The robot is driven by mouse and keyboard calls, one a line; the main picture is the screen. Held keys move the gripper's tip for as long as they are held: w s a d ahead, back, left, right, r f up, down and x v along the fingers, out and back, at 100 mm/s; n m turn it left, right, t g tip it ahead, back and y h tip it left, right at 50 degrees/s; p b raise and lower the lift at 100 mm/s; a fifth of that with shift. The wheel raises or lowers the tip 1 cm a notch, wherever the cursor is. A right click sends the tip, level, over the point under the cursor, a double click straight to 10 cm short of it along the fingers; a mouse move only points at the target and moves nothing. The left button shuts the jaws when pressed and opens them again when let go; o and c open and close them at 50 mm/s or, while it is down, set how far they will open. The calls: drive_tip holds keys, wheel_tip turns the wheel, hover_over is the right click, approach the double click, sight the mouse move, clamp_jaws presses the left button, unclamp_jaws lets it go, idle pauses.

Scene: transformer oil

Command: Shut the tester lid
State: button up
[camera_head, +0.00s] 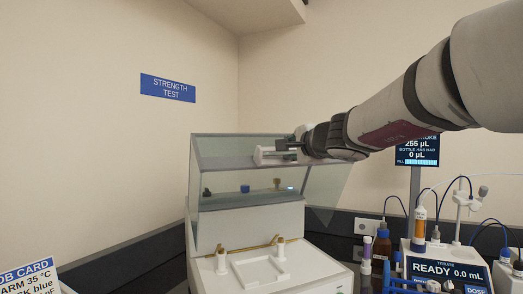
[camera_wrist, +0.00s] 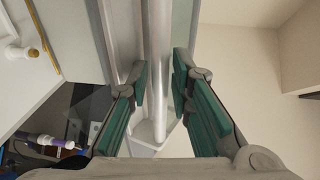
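The tester (camera_head: 285,222) is a white box with a clear chamber on its upper part. Its clear lid (camera_head: 225,145) stands raised and tilted above the white deck. A pale handle bar (camera_head: 268,155) runs along the lid. My gripper (camera_head: 290,148) is at this handle. In the wrist view the bar (camera_wrist: 157,60) passes between the two green-padded fingers of my gripper (camera_wrist: 160,88), with one finger on each side. My arm hides part of the lid's right side.
The deck holds a square recess (camera_head: 255,272) and two small posts beside a brass rod. To the right stand a brown bottle (camera_head: 382,243), a titrator with a display (camera_head: 447,272) and tubing. A job card (camera_head: 28,278) is at lower left.

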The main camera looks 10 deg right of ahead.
clamp_jaws()
drive_tip(key=shift+f, duration=0.1)
